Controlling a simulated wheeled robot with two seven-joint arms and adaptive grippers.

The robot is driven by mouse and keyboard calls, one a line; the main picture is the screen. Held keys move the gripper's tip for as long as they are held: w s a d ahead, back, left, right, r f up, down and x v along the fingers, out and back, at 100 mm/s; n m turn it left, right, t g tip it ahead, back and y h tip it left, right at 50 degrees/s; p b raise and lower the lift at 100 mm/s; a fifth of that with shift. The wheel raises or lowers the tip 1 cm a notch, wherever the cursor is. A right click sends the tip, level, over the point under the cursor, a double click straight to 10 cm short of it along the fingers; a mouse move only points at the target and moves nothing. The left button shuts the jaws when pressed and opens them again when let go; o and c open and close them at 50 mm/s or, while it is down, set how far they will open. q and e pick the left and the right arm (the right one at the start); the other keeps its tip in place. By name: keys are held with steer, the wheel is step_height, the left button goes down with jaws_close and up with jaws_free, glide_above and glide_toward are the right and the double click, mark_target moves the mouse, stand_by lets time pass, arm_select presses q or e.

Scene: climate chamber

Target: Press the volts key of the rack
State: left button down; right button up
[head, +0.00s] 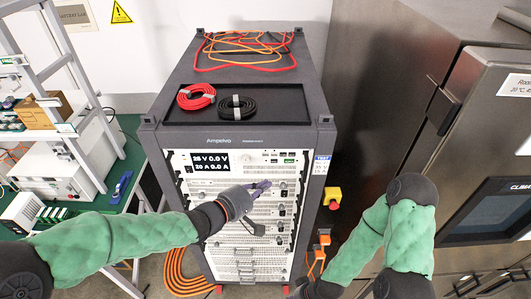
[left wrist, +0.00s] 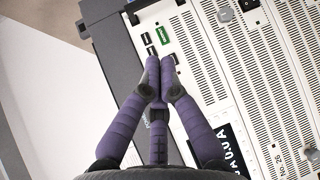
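The rack (head: 236,140) is a tall dark cabinet with a pale front and a lit display (head: 210,161) reading volts and amps. Small dark keys (head: 270,157) and a green one (head: 289,160) sit right of the display. My left gripper (head: 266,185) is in front of the rack, below these keys in the head view. In the left wrist view, its purple fingers (left wrist: 160,62) come together with nothing between them. Their tips overlap the panel beside the dark keys (left wrist: 147,39) and the green key (left wrist: 163,36). I cannot read the key labels or tell whether the tips touch.
Red and black cable coils (head: 196,96) lie on the rack's top tray. A yellow and red emergency stop (head: 332,198) is on its right side. A steel chamber (head: 455,130) stands right, a green-topped bench (head: 120,190) left. Orange cables (head: 180,275) lie on the floor.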

mark_target(265, 154)
arm_select(q)
steer(key=shift+w+p, duration=0.45)
steer(key=shift+w, duration=4)
steer(key=shift+w+r+p, duration=0.1)
steer(key=shift+w+p, duration=0.1)
steer(key=shift+p, duration=0.1)
steer(key=shift+w, duration=0.25)
